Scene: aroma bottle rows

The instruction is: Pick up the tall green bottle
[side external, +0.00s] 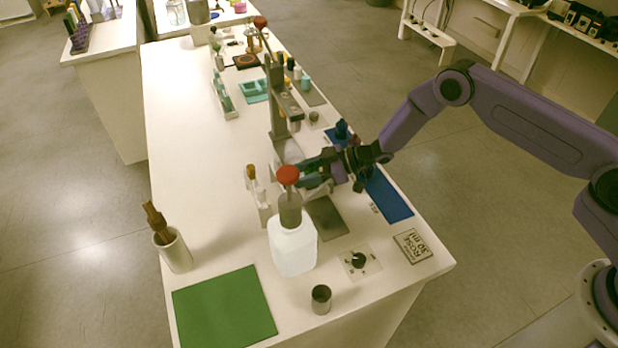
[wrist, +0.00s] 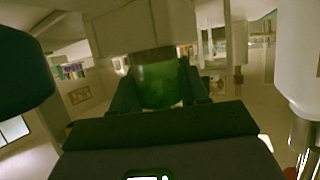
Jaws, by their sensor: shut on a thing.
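The green bottle (wrist: 160,78) shows in the middle of the wrist view, upright between the two dark fingers of my gripper (wrist: 160,95). My gripper is shut on it. A pale block hides the bottle's upper part, and my gripper hides its lower part. In the side external view my gripper (side external: 314,172) reaches in from the right, low over the bench behind the white jug. The bottle is mostly hidden there by the gripper and the things around it. I cannot tell whether its base touches a surface.
A white jug (side external: 292,250) with a red-topped grey neck stands close in front of my gripper. A grey stand (side external: 277,100) rises behind it. A small bottle rack (side external: 257,200) is to the left. A green mat (side external: 224,308) and metal cup (side external: 321,299) lie nearer.

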